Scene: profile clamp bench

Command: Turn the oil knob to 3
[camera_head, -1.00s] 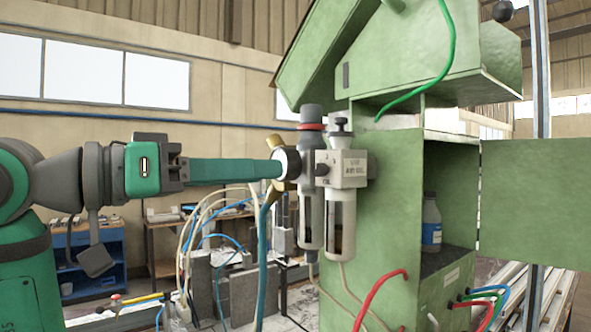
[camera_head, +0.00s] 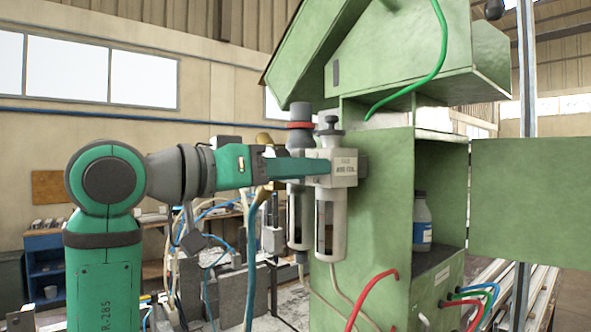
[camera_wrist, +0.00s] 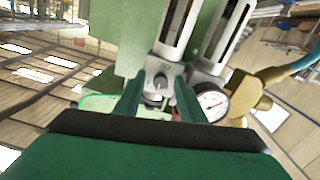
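The oil knob (camera_wrist: 160,81) is a small round grey knob on the pale face of the filter unit's valve block (camera_head: 343,170). In the wrist view it lies between and beyond my fingertips, with small markings beside it too blurred to read. I cannot tell its setting. My gripper (camera_wrist: 157,97) is open, with a visible gap on both sides of the knob. In the head view my green fingers (camera_head: 300,167) reach right up to the left side of the block and hide the knob.
A round pressure gauge (camera_wrist: 212,101) sits close beside my finger. Two clear-windowed bowls (camera_head: 331,222) hang below the unit. The green cabinet (camera_head: 385,240) stands behind, with an open door (camera_head: 530,195) and a bottle (camera_head: 422,225) inside. Hoses hang at left.

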